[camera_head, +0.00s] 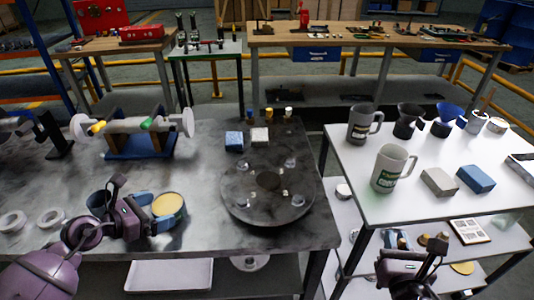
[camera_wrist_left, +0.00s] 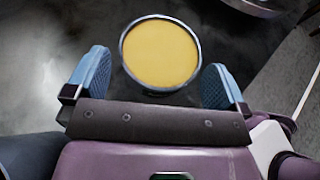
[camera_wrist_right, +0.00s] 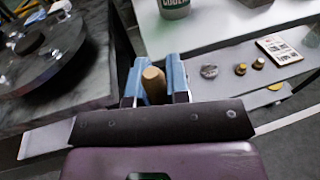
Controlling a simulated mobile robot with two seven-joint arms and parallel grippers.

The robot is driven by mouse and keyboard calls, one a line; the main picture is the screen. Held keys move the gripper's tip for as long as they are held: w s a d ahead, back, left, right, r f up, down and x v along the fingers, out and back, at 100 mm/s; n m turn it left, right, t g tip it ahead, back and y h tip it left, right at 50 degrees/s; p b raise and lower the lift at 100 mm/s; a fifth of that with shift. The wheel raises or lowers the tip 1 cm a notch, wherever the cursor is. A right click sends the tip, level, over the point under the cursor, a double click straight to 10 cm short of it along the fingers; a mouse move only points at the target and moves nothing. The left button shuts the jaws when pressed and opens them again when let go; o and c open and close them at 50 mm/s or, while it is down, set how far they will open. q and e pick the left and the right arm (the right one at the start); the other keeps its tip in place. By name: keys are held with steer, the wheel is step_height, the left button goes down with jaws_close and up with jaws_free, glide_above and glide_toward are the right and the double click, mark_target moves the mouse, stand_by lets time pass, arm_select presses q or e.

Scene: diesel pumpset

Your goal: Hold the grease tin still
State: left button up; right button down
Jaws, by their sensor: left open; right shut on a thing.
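The grease tin (camera_head: 168,204) is a round tin with a yellow top face, standing near the front edge of the dark bench (camera_head: 215,235). My left gripper (camera_head: 142,208) is open at the tin. In the left wrist view the tin (camera_wrist_left: 161,54) lies between the blue fingertips (camera_wrist_left: 157,72), with a gap on both sides. My right gripper (camera_head: 407,262) is at the lower right, over the white table's lower shelf. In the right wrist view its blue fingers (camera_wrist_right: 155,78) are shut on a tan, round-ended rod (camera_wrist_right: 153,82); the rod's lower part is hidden.
A dark round turntable (camera_head: 267,190) stands right of the tin. White rings (camera_head: 50,217) lie left of my left gripper. The white table (camera_head: 430,205) carries mugs (camera_head: 391,168), funnels (camera_head: 408,121) and two blocks (camera_head: 475,179). Bare bench shows between tin and turntable.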

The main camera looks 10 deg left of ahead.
arm_select(q)
steer(key=shift+x, duration=0.95)
steer(key=shift+c, duration=0.5)
steer(key=shift+o, duration=0.5)
steer(key=c, duration=0.9)
steer(key=shift+o, duration=0.2)
